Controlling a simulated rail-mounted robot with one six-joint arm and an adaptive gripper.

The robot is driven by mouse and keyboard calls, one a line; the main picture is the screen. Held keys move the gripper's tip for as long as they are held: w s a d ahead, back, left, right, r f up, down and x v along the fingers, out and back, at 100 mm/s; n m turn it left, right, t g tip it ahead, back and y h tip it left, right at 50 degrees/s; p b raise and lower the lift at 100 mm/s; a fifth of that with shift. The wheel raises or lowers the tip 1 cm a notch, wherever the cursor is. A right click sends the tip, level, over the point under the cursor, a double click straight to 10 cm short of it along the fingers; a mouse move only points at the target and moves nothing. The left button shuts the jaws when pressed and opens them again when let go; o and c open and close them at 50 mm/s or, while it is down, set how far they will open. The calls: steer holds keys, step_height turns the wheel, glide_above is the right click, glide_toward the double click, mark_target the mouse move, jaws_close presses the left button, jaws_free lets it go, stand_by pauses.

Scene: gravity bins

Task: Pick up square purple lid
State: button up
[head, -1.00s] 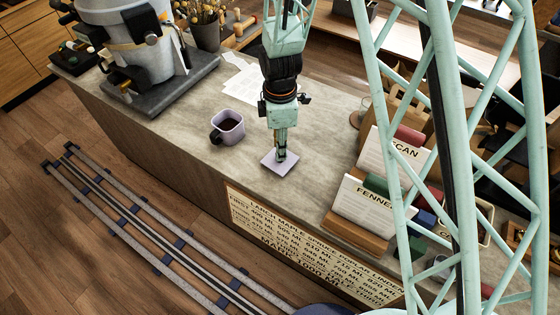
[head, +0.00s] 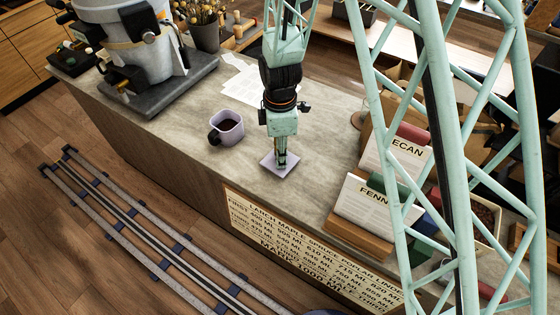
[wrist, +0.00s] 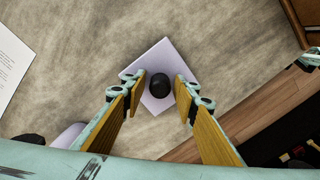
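The square purple lid (head: 280,172) lies flat on the stone counter (head: 208,172), near its front edge. In the wrist view the lid (wrist: 158,56) has a round dark knob (wrist: 159,80) at its middle. My gripper (head: 281,160) points straight down over the lid. In the wrist view my gripper (wrist: 160,84) is open, with one finger on each side of the knob and a gap showing on both sides. I cannot tell whether the fingertips touch the lid's top. The knob is hidden by the fingers in the head view.
A purple mug (head: 227,127) with dark liquid stands left of the lid. Paper sheets (head: 250,85) lie behind. A large grey machine (head: 135,50) stands at the back left. Card holders (head: 365,212) stand to the right. A lettered sign (head: 305,250) hangs on the counter's front.

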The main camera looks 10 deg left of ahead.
steer(key=shift+c, duration=0.4)
steer(key=c, duration=0.7)
steer(key=shift+c, duration=0.2)
steer(key=shift+r+p, duration=0.4)
steer(key=shift+r, duration=0.8)
steer(key=shift+r+p, duration=0.85)
steer(key=shift+r, duration=1.45)
